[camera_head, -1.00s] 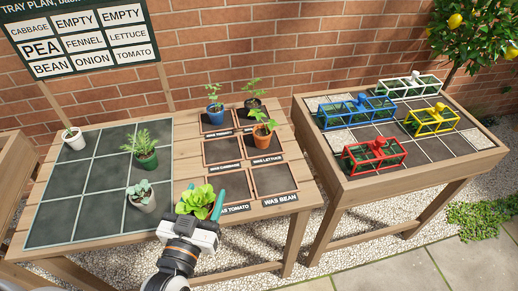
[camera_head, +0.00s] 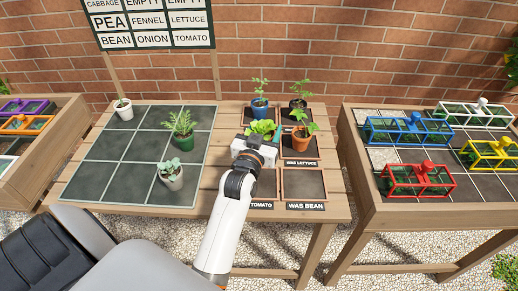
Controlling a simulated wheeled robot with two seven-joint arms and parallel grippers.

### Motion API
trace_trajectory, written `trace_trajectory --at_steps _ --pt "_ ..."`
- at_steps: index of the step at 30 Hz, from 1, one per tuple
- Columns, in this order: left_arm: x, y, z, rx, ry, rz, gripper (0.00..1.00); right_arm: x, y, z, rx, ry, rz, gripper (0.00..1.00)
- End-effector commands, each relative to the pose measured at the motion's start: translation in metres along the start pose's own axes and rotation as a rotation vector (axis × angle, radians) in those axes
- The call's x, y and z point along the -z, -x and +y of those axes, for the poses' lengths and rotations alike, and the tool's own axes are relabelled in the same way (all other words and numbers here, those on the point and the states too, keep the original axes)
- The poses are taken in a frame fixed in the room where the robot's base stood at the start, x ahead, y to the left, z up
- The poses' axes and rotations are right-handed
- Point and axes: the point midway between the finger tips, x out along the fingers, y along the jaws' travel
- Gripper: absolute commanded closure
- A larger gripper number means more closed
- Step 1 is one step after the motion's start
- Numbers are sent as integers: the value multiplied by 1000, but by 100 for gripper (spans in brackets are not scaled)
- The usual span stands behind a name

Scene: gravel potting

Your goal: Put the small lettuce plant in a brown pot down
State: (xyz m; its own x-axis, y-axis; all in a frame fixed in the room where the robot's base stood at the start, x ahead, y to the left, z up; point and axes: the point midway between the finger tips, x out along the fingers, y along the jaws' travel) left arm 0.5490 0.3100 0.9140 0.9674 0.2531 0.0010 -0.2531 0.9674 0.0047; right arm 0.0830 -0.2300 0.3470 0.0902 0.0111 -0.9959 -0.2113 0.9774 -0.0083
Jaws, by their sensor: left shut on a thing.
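The small lettuce plant (camera_head: 262,128) shows as bright green leaves just beyond my left gripper (camera_head: 261,141). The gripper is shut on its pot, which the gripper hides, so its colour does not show. The plant is over the left column of dark labelled squares, near the middle row, left of the orange pot (camera_head: 300,139). I cannot tell whether its pot touches the table. The plan board (camera_head: 150,20) at the back lists LETTUCE in the right cell of its middle row. My right gripper is not in view.
The dark grid mat (camera_head: 95,180) holds a white pot (camera_head: 124,112), a green pot (camera_head: 183,142) and a grey pot (camera_head: 172,180). A blue pot (camera_head: 260,109) and a dark pot stand behind the lettuce. The "WAS BEAN" square (camera_head: 303,184) is empty.

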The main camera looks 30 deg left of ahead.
Motion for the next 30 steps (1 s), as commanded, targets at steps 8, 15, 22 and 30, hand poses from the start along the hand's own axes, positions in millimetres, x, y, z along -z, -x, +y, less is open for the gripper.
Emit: trace_trajectory --at_steps 8,15,22,30 --pt "-16 -69 36 -113 4 -3 68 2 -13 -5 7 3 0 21" --pt "-3 -83 44 -138 4 6 68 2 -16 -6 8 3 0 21" --pt "35 -83 44 -137 4 4 68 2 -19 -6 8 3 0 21" --pt "67 -82 44 -137 4 4 68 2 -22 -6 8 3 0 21"
